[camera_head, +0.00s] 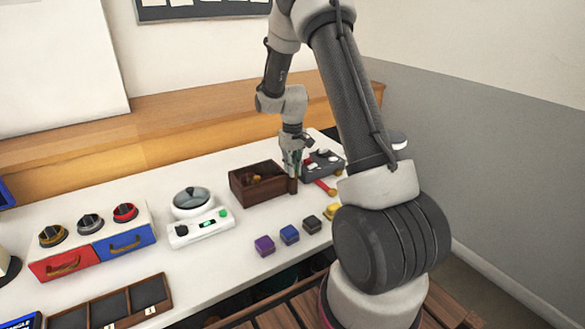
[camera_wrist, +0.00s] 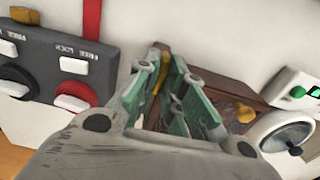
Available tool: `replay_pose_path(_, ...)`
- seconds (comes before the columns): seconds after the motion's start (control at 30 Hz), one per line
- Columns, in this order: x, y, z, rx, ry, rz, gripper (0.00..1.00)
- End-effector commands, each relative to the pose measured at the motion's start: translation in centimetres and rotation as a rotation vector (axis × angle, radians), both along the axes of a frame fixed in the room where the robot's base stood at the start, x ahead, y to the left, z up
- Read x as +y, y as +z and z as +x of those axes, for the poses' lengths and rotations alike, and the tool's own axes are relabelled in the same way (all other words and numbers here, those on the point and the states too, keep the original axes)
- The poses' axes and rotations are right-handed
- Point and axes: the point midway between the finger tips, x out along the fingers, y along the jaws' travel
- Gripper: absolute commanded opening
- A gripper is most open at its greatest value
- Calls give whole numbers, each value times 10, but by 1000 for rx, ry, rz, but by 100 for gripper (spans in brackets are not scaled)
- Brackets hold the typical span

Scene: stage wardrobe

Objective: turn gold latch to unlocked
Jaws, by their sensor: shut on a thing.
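My gripper (camera_head: 291,166) points down at the right end of a dark wooden box (camera_head: 250,192). In the wrist view, the green-padded fingers (camera_wrist: 170,80) are shut on a slim gold piece (camera_wrist: 159,76), which lies between them against brown wood. Whether this piece is the gold latch, and which way it is turned, I cannot tell. Left of the fingers is a grey panel (camera_wrist: 112,68) marked FREE and LOCK, with a black dial (camera_wrist: 15,80) and a red dial (camera_wrist: 78,91), each with a white lever. The panel also shows in the head view (camera_head: 322,162).
Another gold piece (camera_head: 256,179) sits in the wooden box. A white scale (camera_head: 200,228) stands left of it. Purple (camera_head: 264,246), blue (camera_head: 289,234) and black (camera_head: 312,224) cubes lie in front. A drawer unit (camera_head: 95,245) with three knobs is farther left.

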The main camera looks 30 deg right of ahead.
Motion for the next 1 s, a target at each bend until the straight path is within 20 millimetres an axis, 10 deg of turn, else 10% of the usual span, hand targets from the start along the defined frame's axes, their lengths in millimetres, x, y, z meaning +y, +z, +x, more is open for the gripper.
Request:
replay_pose_path(0.27,0,0,1,-1,3,-1,0)
replay_pose_path(0.43,0,0,0,-1,2,-1,32)
replay_pose_path(0.77,0,3,1,-2,1,-1,32)
replay_pose_path(1.0,0,42,2,-6,1,-1,32)
